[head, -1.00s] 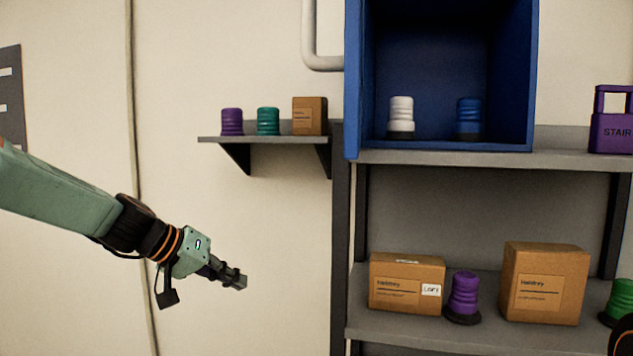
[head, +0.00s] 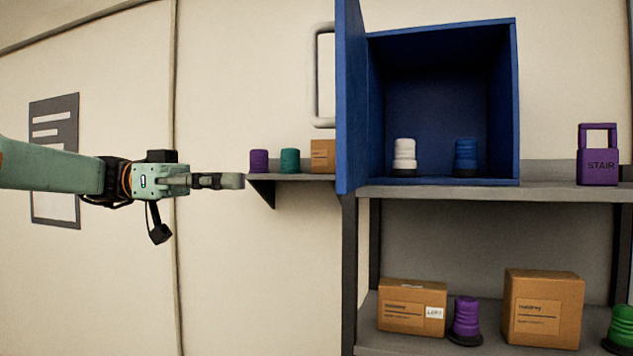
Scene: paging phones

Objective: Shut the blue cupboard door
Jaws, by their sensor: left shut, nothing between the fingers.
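The blue cupboard (head: 517,100) stands on the upper grey shelf. Its blue door (head: 350,110) is open, hinged at the left side and swung out towards me, seen nearly edge-on. A pale handle (head: 323,80) sticks out from the door's left face. Inside the cupboard stand a white ribbed object (head: 404,155) and a blue ribbed one (head: 466,155). My left gripper (head: 236,181) is shut and empty, pointing right, left of the door and apart from it in the picture. My right gripper is not in view.
A small side shelf (head: 262,190) left of the door bears a purple item (head: 259,160), a teal item (head: 290,161) and a carton (head: 323,155). The lower shelf holds cartons (head: 545,308) and ribbed items.

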